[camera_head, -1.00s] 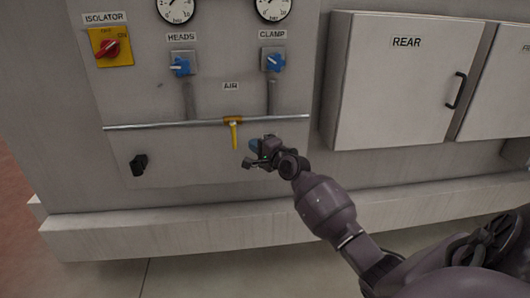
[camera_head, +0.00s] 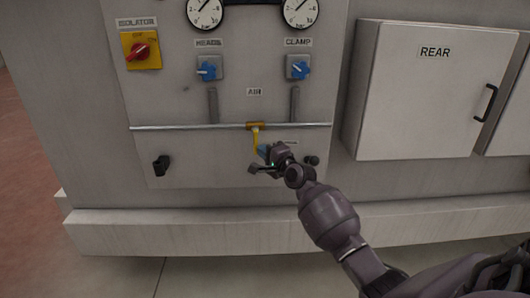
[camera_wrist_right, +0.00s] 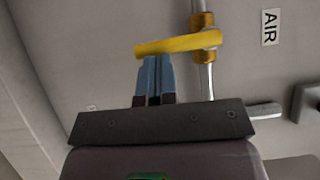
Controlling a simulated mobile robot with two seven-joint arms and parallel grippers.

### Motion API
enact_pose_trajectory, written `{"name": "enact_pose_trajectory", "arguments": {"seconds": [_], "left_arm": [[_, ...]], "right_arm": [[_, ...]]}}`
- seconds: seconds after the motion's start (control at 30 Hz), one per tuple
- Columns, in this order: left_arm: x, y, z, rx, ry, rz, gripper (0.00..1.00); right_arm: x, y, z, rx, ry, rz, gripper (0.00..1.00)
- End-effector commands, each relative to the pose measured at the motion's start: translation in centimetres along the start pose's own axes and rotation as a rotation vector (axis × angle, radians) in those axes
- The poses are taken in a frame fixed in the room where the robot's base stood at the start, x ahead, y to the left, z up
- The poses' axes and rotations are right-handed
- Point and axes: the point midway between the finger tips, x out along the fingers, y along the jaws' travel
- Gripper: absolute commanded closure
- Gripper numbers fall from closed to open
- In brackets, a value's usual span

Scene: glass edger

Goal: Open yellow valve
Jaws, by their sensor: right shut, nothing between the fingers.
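The yellow valve (camera_head: 256,126) sits on the horizontal air pipe below the AIR label. Its yellow handle (camera_head: 254,143) hangs down, across the pipe. In the right wrist view the handle (camera_wrist_right: 180,44) sticks out sideways from the valve body on the pipe. My right gripper (camera_head: 262,150) is beside the handle's lower part, on its right. Its blue fingers (camera_wrist_right: 153,62) are together and empty, with their tips at the handle's edge in the right wrist view. I cannot tell if they touch. My left gripper is not in view.
Blue HEADS (camera_head: 207,70) and CLAMP (camera_head: 298,68) knobs sit above the pipe (camera_head: 190,127). A red-and-yellow isolator switch (camera_head: 141,51) is upper left, a black knob (camera_head: 161,165) lower left. The REAR cabinet (camera_head: 430,95) juts out right. A ledge (camera_head: 180,225) runs along the bottom.

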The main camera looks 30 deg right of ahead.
Motion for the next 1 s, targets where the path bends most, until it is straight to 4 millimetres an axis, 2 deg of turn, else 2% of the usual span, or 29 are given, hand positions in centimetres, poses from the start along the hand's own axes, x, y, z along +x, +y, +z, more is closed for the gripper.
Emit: {"name": "enact_pose_trajectory", "arguments": {"seconds": [0.67,1.0], "left_arm": [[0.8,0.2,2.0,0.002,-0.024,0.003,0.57],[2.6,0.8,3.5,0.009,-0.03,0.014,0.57]], "right_arm": [[0.5,0.8,0.7,0.118,0.0,-0.075,1.0],[1.4,1.9,2.0,0.336,0.001,-0.215,1.0]]}}
